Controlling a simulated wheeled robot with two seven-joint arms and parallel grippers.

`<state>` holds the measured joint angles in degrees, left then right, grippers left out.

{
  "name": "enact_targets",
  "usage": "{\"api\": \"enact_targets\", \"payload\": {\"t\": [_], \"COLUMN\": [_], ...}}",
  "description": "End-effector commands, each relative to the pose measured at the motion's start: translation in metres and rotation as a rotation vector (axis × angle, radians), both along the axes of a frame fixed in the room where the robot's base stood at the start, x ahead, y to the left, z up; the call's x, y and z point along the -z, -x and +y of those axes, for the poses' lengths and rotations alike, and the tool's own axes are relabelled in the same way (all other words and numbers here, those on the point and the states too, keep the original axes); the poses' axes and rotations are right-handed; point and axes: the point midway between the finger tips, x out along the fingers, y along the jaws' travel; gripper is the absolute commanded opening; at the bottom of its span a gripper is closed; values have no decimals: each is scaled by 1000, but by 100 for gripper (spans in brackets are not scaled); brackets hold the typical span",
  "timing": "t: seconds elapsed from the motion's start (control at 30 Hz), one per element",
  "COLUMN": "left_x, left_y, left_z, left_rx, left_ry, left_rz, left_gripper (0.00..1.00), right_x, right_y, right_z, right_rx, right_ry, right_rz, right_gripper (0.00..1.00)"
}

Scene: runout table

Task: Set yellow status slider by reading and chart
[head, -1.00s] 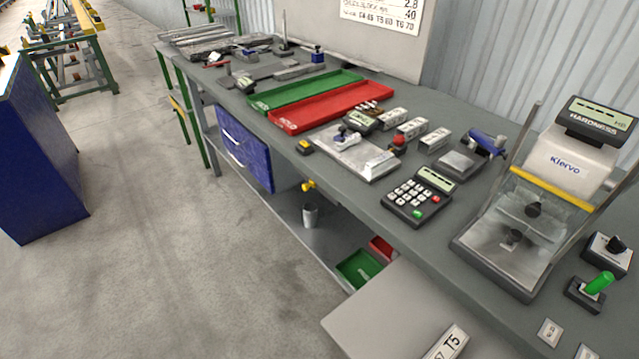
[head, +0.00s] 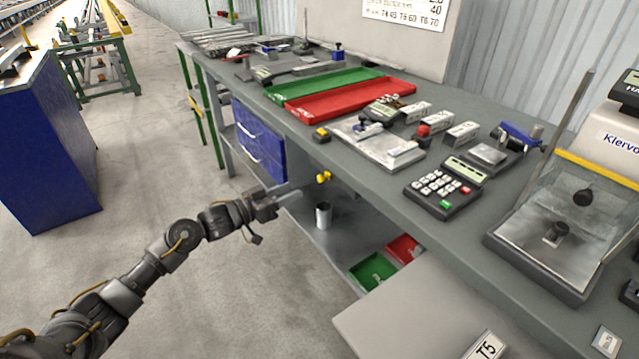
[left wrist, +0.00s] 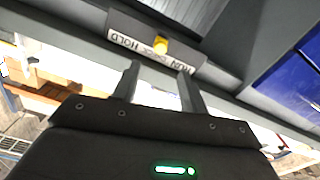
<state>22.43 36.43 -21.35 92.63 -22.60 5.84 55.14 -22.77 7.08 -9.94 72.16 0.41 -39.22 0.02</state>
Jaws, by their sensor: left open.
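The yellow slider knob (left wrist: 160,45) sits on a dark block with a white label strip (left wrist: 128,42), near the middle word; the end words seem to be HOLD and RUN. In the head view the yellow knob (head: 323,177) is below the bench's front edge. My left gripper (head: 284,191) is open and empty, just short of the knob. In the left wrist view the fingers of my left gripper (left wrist: 159,71) point at the knob, apart from it. The hardness tester (head: 615,150) is cut off at right, its reading unreadable. The wall chart (head: 404,14) is partly cropped.
The blue drawers (head: 258,140) are left of the knob. A metal cup (head: 324,215) stands on the lower shelf. The bench top holds a green tray (head: 325,88), a red tray (head: 340,98) and a keypad (head: 443,188). The floor in front is open.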

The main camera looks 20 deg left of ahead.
Motion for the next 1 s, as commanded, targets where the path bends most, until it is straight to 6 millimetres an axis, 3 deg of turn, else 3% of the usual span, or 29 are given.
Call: {"api": "enact_targets", "payload": {"t": [0.27,0.7,1.0], "left_x": [-1,-1,0], "left_y": [-13,-72,-83], "left_z": [-12,-60,-69], "left_rx": [1,0,-1], "left_ry": [4,1,0], "left_rz": [0,0,-1], "left_gripper": [43,43,43], "right_x": [0,-2,-4], "right_y": [0,-3,-6], "right_z": [0,1,1], "right_rx": [0,0,0], "right_ry": [0,0,-1], "right_rz": [0,-2,-5], "right_gripper": [36,36,36]}}
